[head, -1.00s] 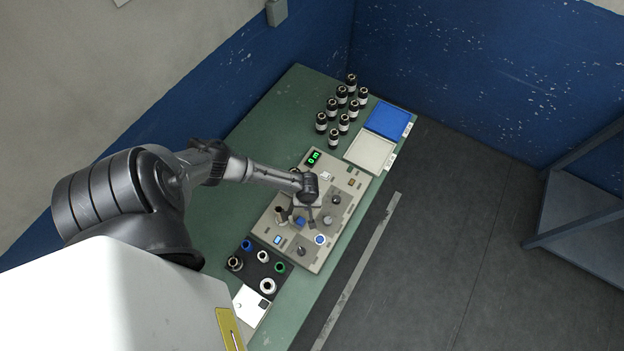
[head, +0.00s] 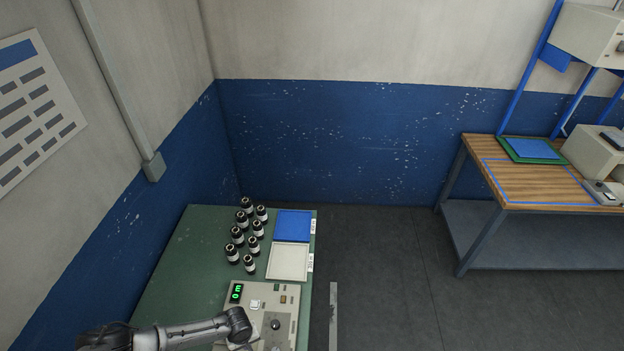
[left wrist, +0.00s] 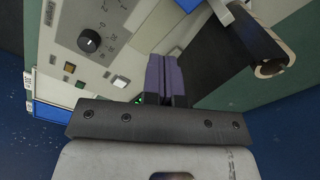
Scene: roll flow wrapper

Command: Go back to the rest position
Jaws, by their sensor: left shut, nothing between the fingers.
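My left arm comes in at the bottom left of the head view and reaches over the control panel (head: 288,293). Its gripper is at or below the bottom edge there and is not clear. In the left wrist view my left gripper (left wrist: 165,80) shows its two fingers together, shut and empty, in front of the panel face (left wrist: 125,30). A black knob (left wrist: 89,40) is left of the fingers, and a dark tube with a brown open end (left wrist: 271,68) is to their right, apart from them. My right gripper is not in view.
On the green table (head: 180,270) several dark bottles (head: 238,236) stand behind the panel, beside a blue tray (head: 294,225) and a white tray (head: 288,261). A wooden bench (head: 530,182) stands at the right. The floor between is open.

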